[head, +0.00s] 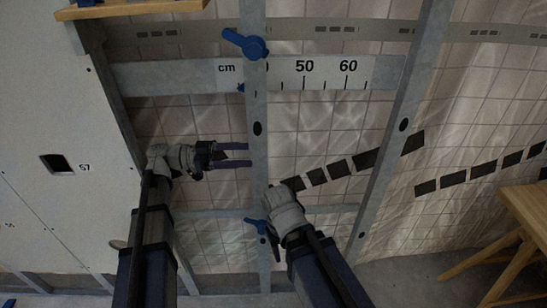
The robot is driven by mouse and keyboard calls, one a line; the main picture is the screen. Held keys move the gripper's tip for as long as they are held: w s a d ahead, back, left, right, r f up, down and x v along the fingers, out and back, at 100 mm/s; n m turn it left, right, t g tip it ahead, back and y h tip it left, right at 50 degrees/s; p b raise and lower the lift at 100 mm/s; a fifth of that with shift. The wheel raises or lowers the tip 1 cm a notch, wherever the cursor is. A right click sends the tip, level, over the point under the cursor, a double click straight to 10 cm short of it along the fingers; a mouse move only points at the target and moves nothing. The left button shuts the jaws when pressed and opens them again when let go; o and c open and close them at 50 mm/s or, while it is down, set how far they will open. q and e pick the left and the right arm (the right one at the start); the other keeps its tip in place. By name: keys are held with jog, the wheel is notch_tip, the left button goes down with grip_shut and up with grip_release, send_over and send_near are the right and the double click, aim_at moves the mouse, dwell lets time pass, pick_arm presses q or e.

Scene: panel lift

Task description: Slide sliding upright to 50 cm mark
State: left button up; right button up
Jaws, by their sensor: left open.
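The sliding upright (257,110) is a grey metal stud, standing nearly vertical in the middle of the head view. It has a blue clamp handle (245,43) near the top and another blue clamp handle (258,226) low down. A white cm scale (325,73) lies behind it on a rail; 50 and 60 show to its right, and the upright covers most of the mark to the left of 50. My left gripper (248,156) is open, its fingertips at the upright's left edge; contact is unclear. My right gripper (272,190) is beside the upright's lower right side, its fingers hardly visible.
A fixed stud (403,125) stands to the right. A white panel (60,150) covers the left side. A wooden stool or table (525,215) stands at lower right, and a wooden board (130,8) is at top left. The wall between the studs is tiled.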

pick_arm(q)
jog(key=d, duration=0.7)
jog(key=shift+d, duration=0.4)
jog(key=shift+c, duration=0.3)
grip_shut()
dwell(0.9)
